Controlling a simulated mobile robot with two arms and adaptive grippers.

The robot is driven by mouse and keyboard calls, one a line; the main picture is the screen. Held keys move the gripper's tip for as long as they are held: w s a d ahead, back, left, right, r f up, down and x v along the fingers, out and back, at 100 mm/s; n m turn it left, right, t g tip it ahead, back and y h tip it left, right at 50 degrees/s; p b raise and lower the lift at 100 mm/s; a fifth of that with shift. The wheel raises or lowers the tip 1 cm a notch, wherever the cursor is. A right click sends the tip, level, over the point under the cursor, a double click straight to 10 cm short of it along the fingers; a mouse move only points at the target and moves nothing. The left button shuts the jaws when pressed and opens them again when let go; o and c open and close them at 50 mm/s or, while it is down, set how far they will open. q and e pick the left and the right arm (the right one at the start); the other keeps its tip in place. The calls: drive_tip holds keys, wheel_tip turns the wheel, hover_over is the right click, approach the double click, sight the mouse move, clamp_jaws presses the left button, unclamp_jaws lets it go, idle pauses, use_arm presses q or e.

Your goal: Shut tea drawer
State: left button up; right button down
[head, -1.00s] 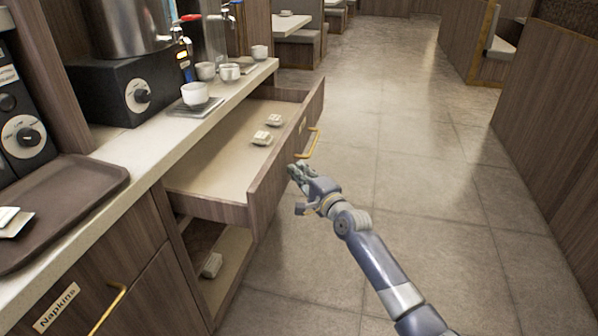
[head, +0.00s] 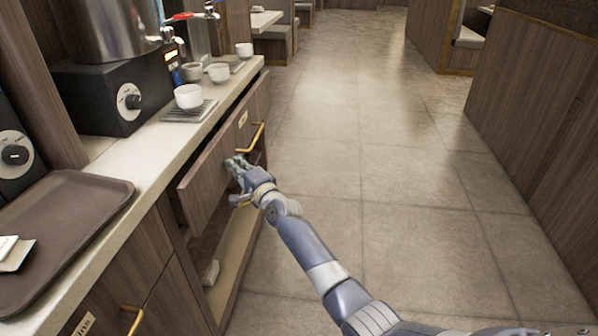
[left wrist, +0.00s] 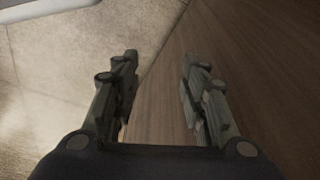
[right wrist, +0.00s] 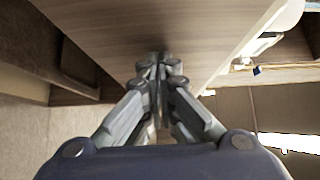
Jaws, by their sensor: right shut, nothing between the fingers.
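The tea drawer (head: 206,179) is under the counter, with a wooden front, a brass handle (head: 257,136) and a small label. Its front stands slightly out from the cabinet, and the inside is hidden in the head view. My right gripper (head: 234,168) is shut and empty, with its fingertips at the drawer front, left of the handle. In the right wrist view the closed fingertips (right wrist: 160,65) meet a wooden panel. My left gripper (left wrist: 158,62) is open and empty, with its fingers apart above floor and a wooden surface; it is out of the head view.
Below the drawer is an open compartment with a small white item (head: 211,272). The counter holds a brown tray (head: 95,195), white cups (head: 188,96) and a metal urn (head: 110,30). The tiled floor (head: 340,170) to the right is clear.

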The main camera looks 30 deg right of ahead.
sight(223, 166)
drive_tip(key=w+a, duration=0.2)
drive_tip(key=a, duration=0.1)
drive_tip(key=shift+w+a+b, duration=0.1)
drive_tip(key=shift+a+b, duration=0.05)
drive_tip(key=shift+b, duration=0.2)
drive_tip(key=shift+w+a, duration=0.15)
drive_tip(key=shift+a, duration=0.1)
use_arm(q)
drive_tip(key=r, duration=0.3)
drive_tip(key=shift+w+a+r, duration=0.15)
drive_tip(key=shift+w+r, duration=0.05)
drive_tip(key=shift+r, duration=0.05)
use_arm(e)
drive_tip(key=shift+a+r, duration=0.1)
drive_tip(key=shift+r, duration=0.1)
